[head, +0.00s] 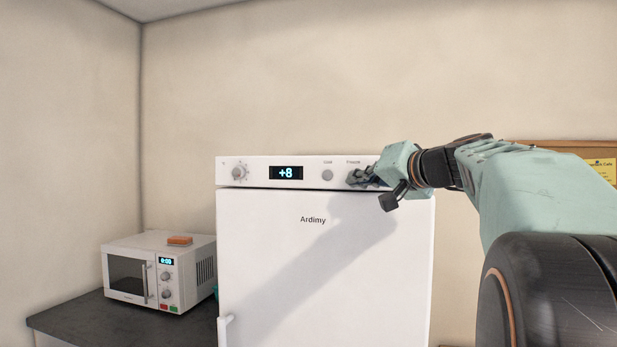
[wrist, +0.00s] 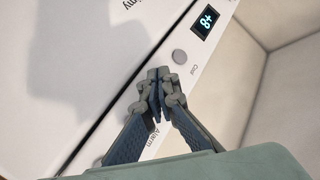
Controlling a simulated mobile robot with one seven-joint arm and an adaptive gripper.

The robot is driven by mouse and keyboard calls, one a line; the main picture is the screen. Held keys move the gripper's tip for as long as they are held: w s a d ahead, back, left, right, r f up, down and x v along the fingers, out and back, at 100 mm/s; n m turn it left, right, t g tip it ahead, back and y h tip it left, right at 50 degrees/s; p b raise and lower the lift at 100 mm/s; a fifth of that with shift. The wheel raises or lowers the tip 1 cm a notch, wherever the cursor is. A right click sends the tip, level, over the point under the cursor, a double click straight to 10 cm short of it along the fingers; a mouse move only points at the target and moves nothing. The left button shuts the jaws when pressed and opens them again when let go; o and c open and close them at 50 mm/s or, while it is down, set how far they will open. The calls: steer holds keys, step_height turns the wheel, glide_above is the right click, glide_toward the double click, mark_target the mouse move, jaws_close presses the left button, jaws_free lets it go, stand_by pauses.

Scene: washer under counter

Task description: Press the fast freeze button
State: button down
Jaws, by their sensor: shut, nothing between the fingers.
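The white fridge (head: 300,255) marked Ardimy has a control strip (head: 258,164) along its top, with a knob (head: 239,172), a display (head: 286,173) reading +8 and a round grey button (head: 327,175) under a label that seems to read Cool. The Freeze label (head: 353,162) shows further right; the button below it is hidden by my gripper (head: 357,178). In the wrist view my gripper (wrist: 158,78) is shut and empty, its fingertips over the strip between the Cool button (wrist: 180,57) and the Alarm label (wrist: 155,138). I cannot tell whether the tips touch the strip.
A white microwave (head: 127,272) with an orange block (head: 180,240) on top stands on a dark counter (head: 60,318) left of the fridge. A corkboard (head: 560,147) with a yellow note hangs behind my arm at right. The space in front of the fridge's left half is clear.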

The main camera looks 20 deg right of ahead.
steer(key=shift+w, duration=0.1)
stand_by(0.5)
steer(key=shift+w+d, duration=0.2)
steer(key=shift+w, duration=0.05)
stand_by(0.3)
steer(key=shift+s+a+b, duration=0.15)
steer(key=shift+s+b, duration=0.2)
steer(key=shift+b, duration=0.25)
steer(key=s+a+b, duration=0.3)
steer(key=s+b, duration=0.1)
steer(key=s, duration=0.1)
steer(key=shift+a, duration=0.25)
